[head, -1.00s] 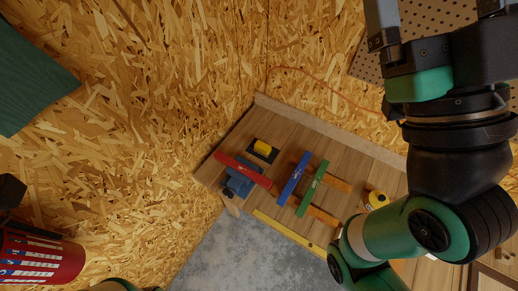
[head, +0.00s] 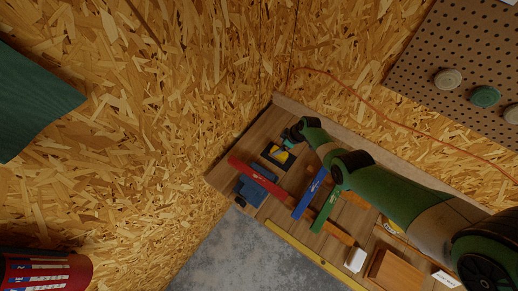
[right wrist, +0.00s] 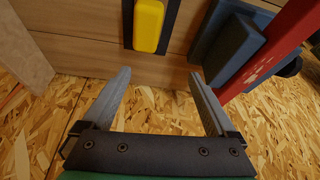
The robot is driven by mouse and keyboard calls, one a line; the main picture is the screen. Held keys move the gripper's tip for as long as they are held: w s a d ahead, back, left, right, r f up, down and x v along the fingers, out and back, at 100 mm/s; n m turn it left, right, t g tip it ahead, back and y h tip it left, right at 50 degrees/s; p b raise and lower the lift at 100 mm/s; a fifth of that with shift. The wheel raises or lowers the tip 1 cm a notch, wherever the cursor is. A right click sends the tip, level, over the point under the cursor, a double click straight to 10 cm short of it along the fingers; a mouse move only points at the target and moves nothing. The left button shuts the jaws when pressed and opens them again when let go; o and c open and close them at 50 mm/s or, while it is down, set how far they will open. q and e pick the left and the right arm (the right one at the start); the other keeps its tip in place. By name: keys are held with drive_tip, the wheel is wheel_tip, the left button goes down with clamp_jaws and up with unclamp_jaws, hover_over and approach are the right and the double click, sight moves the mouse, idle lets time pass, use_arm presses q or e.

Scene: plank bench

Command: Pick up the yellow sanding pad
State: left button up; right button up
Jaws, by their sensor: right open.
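The yellow sanding pad (head: 279,155) lies on a dark base near the far left corner of the plank bench (head: 236,150). In the right wrist view the yellow pad (right wrist: 148,26) is at the top centre, on a black strip. My left gripper is not in view.
A red bar (head: 254,174) and a blue block (head: 252,190) lie close to the pad. Blue (head: 310,193) and green (head: 325,210) bars lie farther right. A particle-board wall (head: 130,140) rises behind.

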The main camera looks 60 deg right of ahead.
sight(284, 153)
drive_tip(key=s+d+m, duration=0.1)
drive_tip(key=s+d, duration=0.3)
drive_tip(key=b+x, duration=0.7)
drive_tip(key=shift+a, duration=0.2)
drive_tip(key=shift+w+f+b, duration=0.1)
drive_tip(key=shift+f+b, duration=0.05)
drive_tip(key=shift+b, duration=0.4)
drive_tip(key=b+x, duration=0.1)
drive_tip(key=b, duration=0.1)
drive_tip(key=b+x, duration=0.4)
drive_tip(key=shift+a, duration=0.3)
drive_tip(key=shift+w, duration=0.1)
clamp_jaws()
drive_tip(key=shift+r, duration=0.2)
